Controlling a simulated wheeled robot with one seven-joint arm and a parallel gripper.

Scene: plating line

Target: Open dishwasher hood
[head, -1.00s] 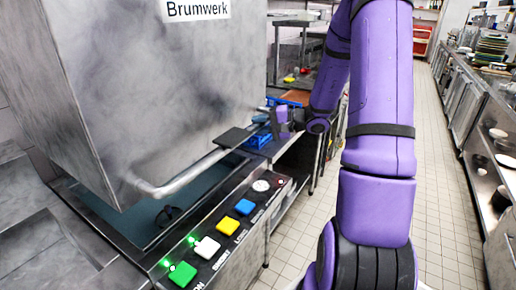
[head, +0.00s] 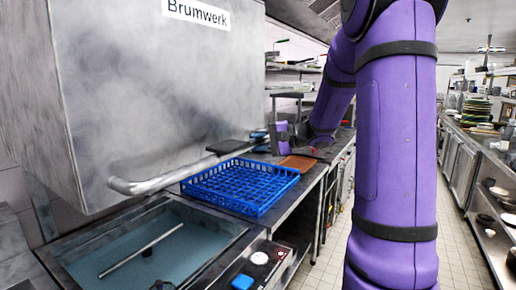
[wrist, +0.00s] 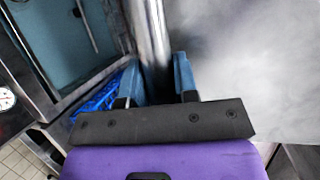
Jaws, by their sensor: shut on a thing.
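The dishwasher hood (head: 150,90) is a big grey metal box labelled "Brumwerk". It hangs raised, with an open gap between its lower edge and the wash basin (head: 95,245). A round metal handle bar (head: 150,186) runs along its lower front. In the wrist view, the two blue fingers of my gripper (wrist: 157,80) are shut around the handle bar (wrist: 148,30). The hood's grey face (wrist: 245,60) fills the right side there.
A blue dish rack (head: 240,187) sits beside the basin, below the handle. The control panel (head: 262,265) with its dial and blue button is at the front edge. A brown tray (head: 297,163) lies farther along the counter. The tiled aisle (head: 325,265) shows free floor.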

